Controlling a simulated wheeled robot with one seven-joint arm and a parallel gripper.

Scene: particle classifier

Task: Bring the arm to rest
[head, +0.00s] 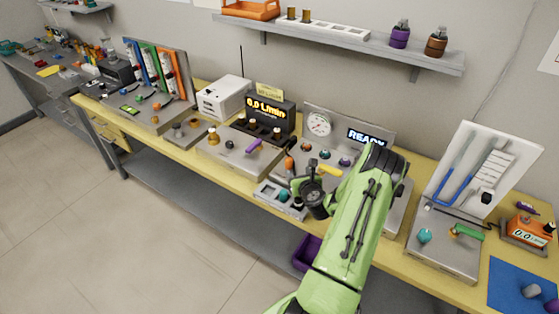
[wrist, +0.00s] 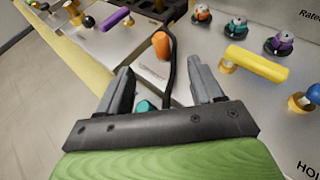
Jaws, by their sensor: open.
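My green arm reaches up from the bottom of the head view over the yellow-topped bench (head: 393,263). My gripper is hidden or not clearly separable there behind the wrist. In the wrist view my gripper (wrist: 165,92) is open, with two grey fingers apart and nothing held between them. Beyond the fingers are a grey panel, an orange knob (wrist: 161,45) with a black cable beside it, and a teal knob (wrist: 146,106) seen low between the fingers. I cannot tell how far the fingertips are from the panel.
A yellow handle (wrist: 255,63) and several coloured knobs lie to the right in the wrist view; a purple handle (wrist: 114,19) is upper left. In the head view a lit "READY" display (head: 369,139) stands behind my arm. Floor (head: 130,230) in front of the bench is clear.

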